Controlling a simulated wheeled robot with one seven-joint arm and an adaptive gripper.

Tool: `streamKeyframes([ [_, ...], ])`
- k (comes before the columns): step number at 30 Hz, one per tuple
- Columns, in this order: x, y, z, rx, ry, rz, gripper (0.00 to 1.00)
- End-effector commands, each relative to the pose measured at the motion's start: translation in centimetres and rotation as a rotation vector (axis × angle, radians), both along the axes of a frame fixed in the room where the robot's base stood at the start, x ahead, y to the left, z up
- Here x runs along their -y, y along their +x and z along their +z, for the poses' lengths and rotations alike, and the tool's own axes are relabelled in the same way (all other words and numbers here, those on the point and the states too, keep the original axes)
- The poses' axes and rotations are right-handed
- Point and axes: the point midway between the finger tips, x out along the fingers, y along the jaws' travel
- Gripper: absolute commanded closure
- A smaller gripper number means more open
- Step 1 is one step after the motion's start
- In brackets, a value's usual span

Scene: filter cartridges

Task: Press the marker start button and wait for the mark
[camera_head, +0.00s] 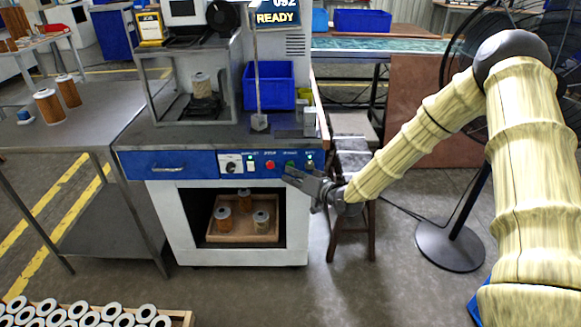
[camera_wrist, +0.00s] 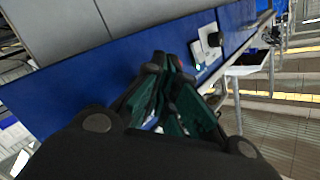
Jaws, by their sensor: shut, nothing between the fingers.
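The marking machine's blue front panel (camera_head: 200,165) carries a dial (camera_head: 230,163), a white switch (camera_head: 250,163), a red button (camera_head: 270,165), a green button (camera_head: 290,164) and another lit control (camera_head: 309,161) at its right end. My gripper (camera_head: 287,172) is shut and empty, its fingertips just below the green button in the picture; contact cannot be told. In the wrist view the closed fingers (camera_wrist: 166,60) point at the blue panel (camera_wrist: 75,85), beside a plate with a green light (camera_wrist: 198,66). A filter cartridge (camera_head: 201,86) stands inside the marker frame. The display (camera_head: 277,17) reads READY.
A wooden tray (camera_head: 226,239) with cartridges sits in the lower opening. A blue bin (camera_head: 268,85) stands on the machine top. A steel table (camera_head: 75,125) with two cartridges is at left. A stool (camera_head: 352,165) and a fan (camera_head: 450,245) stand at right.

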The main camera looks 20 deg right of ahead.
Motion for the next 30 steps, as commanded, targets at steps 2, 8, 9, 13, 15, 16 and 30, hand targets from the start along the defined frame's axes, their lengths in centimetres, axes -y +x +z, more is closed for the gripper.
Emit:
streamKeyframes([
  [2, 0.00, 0.01, 0.00, 0.000, 0.000, 0.000, 1.00],
  [8, 0.03, 0.14, 0.00, 0.000, 0.000, 0.000, 1.00],
  [9, 0.05, 0.18, -0.01, 0.000, 0.000, 0.000, 1.00],
  [13, 0.08, 0.28, -0.01, 0.000, 0.000, 0.000, 1.00],
  [15, 0.10, 0.34, -0.01, 0.000, 0.000, 0.000, 1.00],
  [16, 0.11, 0.37, -0.01, 0.000, 0.000, 0.000, 1.00],
  [30, 0.19, 0.70, 0.01, 0.000, 0.000, 0.000, 1.00],
])
